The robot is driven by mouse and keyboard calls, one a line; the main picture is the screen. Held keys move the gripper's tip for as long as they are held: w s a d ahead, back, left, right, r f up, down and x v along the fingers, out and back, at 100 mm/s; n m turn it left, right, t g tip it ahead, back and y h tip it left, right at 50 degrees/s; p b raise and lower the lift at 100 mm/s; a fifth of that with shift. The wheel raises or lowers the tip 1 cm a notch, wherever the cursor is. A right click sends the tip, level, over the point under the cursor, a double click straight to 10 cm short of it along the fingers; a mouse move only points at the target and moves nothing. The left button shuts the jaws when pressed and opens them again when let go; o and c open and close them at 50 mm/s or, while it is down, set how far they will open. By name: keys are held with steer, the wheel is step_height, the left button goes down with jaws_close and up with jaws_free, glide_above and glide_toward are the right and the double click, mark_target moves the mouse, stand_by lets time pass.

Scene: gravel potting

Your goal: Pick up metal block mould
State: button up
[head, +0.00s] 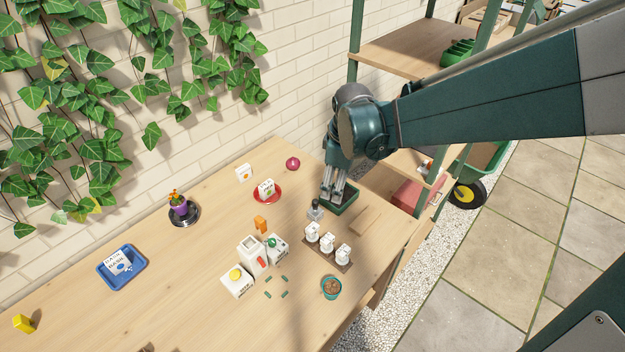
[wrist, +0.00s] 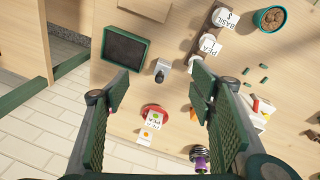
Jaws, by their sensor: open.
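The metal block mould (head: 315,212) is a small grey block with a dark upright handle, standing on the wooden table. In the wrist view the mould (wrist: 161,69) shows upright between and beyond my fingertips. My gripper (head: 332,195) hangs above the table, pointing down, just up and to the right of the mould in the head view. In the wrist view my gripper (wrist: 160,84) is wide open and empty, with a gap to the mould.
A dark green tray (head: 351,198) stands close to the mould, under my gripper. A wooden block (head: 365,221) lies to the right. A rack with white labelled pots (head: 327,244) stands just below. A red saucer (head: 277,198) lies to the left.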

mark_target(315, 211)
steer(key=w+a+f+n, duration=0.1)
steer(key=w+a+f, duration=0.1)
steer(key=f, duration=0.2)
steer(key=w+a+f+n+g, duration=0.1)
steer(key=a+f+n, duration=0.1)
steer(key=f, duration=0.3)
steer(key=w+a+f+n+g+b, duration=0.1)
steer(key=w+a+f+n, duration=0.1)
steer(key=f, duration=0.2)
steer(key=shift+w+a+f, duration=0.1)
steer(key=shift+w+f, duration=0.15)
steer(key=shift+w, duration=0.1)
steer(key=shift+f, duration=0.1)
steer(key=shift+f, duration=1.2)
steer(key=shift+f+b, duration=0.75)
steer(key=shift+f, duration=1.85)
steer(key=c, duration=1.1)
